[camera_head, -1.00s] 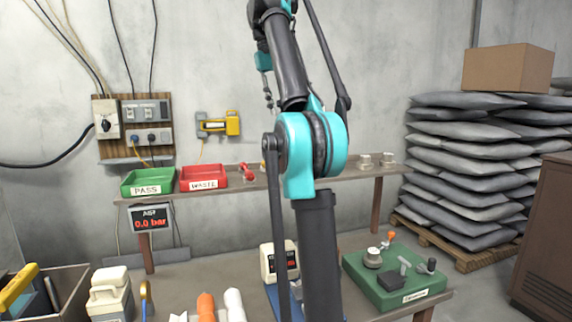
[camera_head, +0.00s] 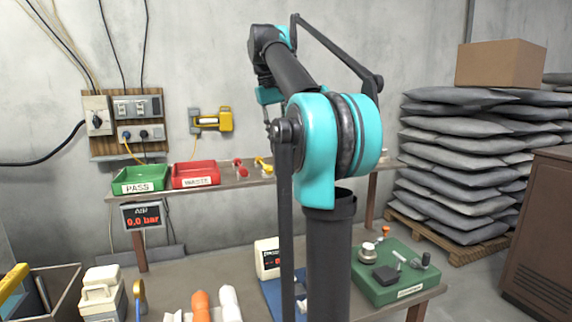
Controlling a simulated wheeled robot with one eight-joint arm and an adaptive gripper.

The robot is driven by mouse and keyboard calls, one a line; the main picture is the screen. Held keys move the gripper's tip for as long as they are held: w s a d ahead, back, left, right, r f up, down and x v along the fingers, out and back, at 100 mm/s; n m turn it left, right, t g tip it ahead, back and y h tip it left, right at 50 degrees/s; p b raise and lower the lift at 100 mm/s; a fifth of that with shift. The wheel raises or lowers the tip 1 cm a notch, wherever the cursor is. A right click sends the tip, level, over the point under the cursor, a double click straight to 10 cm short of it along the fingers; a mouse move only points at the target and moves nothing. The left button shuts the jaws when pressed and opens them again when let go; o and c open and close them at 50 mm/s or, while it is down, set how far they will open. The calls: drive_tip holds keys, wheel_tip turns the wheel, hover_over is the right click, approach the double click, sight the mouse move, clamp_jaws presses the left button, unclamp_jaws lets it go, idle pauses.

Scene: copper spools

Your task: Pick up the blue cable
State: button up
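I cannot make out a blue cable in this view. A small yellow and blue item (camera_head: 139,297) stands at the front left of the bench, too small to identify. My arm fills the middle of the picture and rises above the bench. Its far end hangs behind the upper link, where a small dark part that looks like my gripper (camera_head: 267,117) shows. It is in the air in front of the wall, and its fingers are too small and covered to read. My arm hides part of the shelf and bench.
A green PASS tray (camera_head: 140,188) and red tray (camera_head: 195,182) sit on the raised shelf. The bench holds a white container (camera_head: 102,290), orange and white objects, a blue mat (camera_head: 272,292) and a green board (camera_head: 392,288). Stacked sacks (camera_head: 455,165) and a brown cabinet (camera_head: 545,240) stand at right.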

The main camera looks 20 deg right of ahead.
drive_tip(key=shift+w+d+f, duration=0.1)
drive_tip(key=shift+d+f, duration=0.05)
drive_tip(key=shift+f, duration=0.95)
drive_tip(key=shift+w+d+f, duration=0.1)
drive_tip(key=shift+d+f, duration=0.1)
drive_tip(key=shift+f, duration=0.85)
drive_tip(key=shift+d+f, duration=0.15)
drive_tip(key=shift+f, duration=0.95)
clamp_jaws()
